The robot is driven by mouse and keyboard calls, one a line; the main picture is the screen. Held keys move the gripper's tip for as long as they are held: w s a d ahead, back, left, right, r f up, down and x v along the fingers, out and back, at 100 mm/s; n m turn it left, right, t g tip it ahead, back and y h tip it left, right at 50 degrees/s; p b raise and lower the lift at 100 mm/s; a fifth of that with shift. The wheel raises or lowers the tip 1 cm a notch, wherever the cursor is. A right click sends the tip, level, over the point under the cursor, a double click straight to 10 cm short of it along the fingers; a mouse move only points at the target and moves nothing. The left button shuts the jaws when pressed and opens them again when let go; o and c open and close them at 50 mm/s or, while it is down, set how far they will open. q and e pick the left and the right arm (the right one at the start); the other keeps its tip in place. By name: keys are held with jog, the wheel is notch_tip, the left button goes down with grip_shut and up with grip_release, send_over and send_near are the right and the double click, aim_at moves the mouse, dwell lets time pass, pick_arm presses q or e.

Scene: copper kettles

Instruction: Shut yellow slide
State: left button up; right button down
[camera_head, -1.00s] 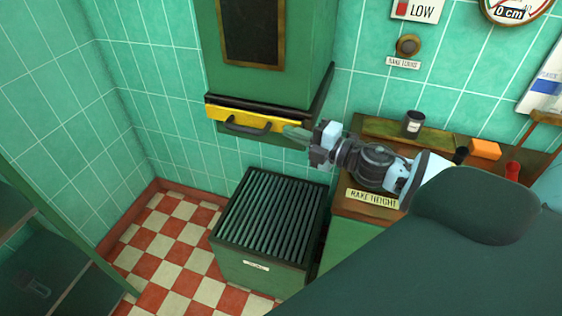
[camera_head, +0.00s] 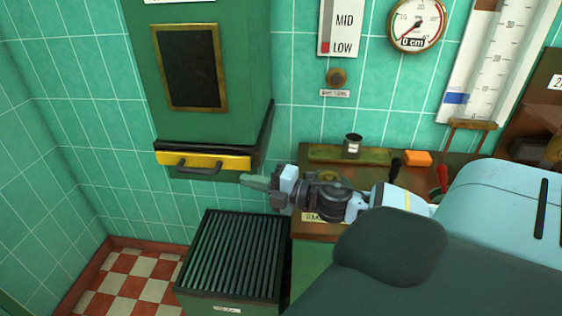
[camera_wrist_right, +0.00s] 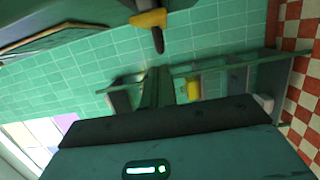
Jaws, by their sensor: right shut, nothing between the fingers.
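The yellow slide (camera_head: 222,161) is a flat bar with a dark handle (camera_head: 198,168), across the bottom of the green hopper (camera_head: 228,110) in the head view. How far it stands out is hard to tell. It also shows as a yellow piece with a dark handle at the top of the right wrist view (camera_wrist_right: 149,19). My right gripper (camera_head: 250,182) is shut and empty, just right of and slightly below the slide in the picture, apart from the handle. My left gripper is not in view.
A slatted green bin (camera_head: 228,262) stands below the hopper. Gauges hang on the tiled wall. Checkered floor is clear at lower left.

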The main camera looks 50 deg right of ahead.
jog(key=v, duration=0.7)
jog(key=shift+s, duration=0.15)
dwell(0.4)
